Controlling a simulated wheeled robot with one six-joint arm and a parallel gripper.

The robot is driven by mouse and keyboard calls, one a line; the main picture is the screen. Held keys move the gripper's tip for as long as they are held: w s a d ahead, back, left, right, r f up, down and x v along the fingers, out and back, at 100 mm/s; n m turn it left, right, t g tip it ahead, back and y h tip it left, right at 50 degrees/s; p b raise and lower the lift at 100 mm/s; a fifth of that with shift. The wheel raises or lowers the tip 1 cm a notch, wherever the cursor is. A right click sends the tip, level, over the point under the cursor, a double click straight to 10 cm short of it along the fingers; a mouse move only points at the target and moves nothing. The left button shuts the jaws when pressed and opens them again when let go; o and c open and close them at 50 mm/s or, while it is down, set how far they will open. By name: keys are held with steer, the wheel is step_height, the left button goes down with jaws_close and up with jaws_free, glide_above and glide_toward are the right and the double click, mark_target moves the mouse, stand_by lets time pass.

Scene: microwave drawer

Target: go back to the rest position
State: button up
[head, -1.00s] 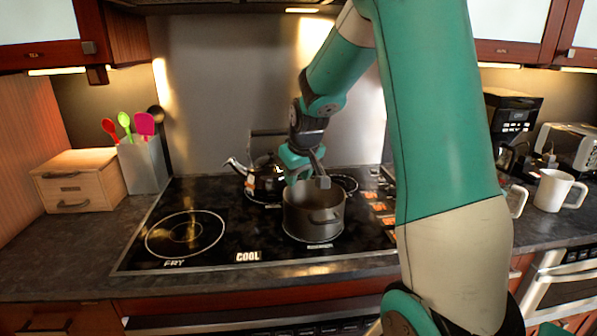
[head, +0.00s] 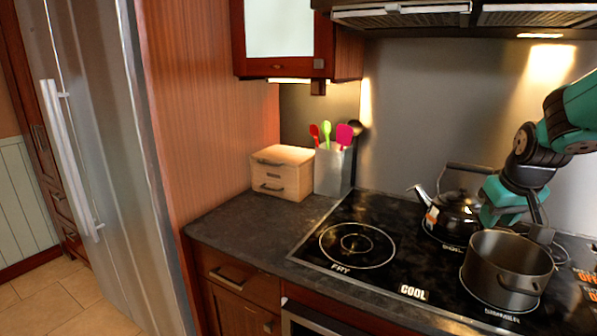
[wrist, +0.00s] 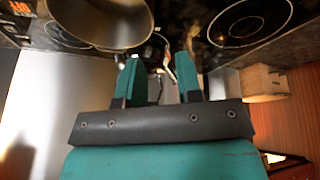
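My gripper (head: 520,210) is at the right of the head view, above and behind the rim of a dark grey pot (head: 507,272) on the cooktop. A black kettle (head: 456,213) stands just to its left. In the wrist view my gripper (wrist: 157,78) shows two teal fingers standing apart, with nothing held between them. The pot (wrist: 103,22) fills the upper left of that view, apart from the fingers. My arm runs out of the head view at the right edge.
The cooktop (head: 395,285) has an empty front-left burner. A wooden drawer box (head: 283,172) and a utensil holder (head: 333,171) stand on the counter (head: 240,228) to its left. A steel fridge (head: 105,160) is at the far left. A range hood (head: 420,14) hangs above.

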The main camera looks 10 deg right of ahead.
steer(key=s+a+r+n+g+y, duration=0.15)
steer(key=s+a, duration=0.25)
steer(key=a, duration=0.7)
steer(key=s+a+r+n+y, duration=0.1)
steer(key=s+a+n+y, duration=0.3)
steer(key=a, duration=0.7)
steer(key=s+a+n+g, duration=0.2)
steer(key=s+a, duration=0.7)
steer(key=s, duration=0.5)
steer(key=shift+s+a+f+n+g, duration=0.15)
steer(key=shift+s+a+n+g, duration=0.25)
steer(key=shift+n, duration=0.25)
steer(key=shift+d, duration=0.1)
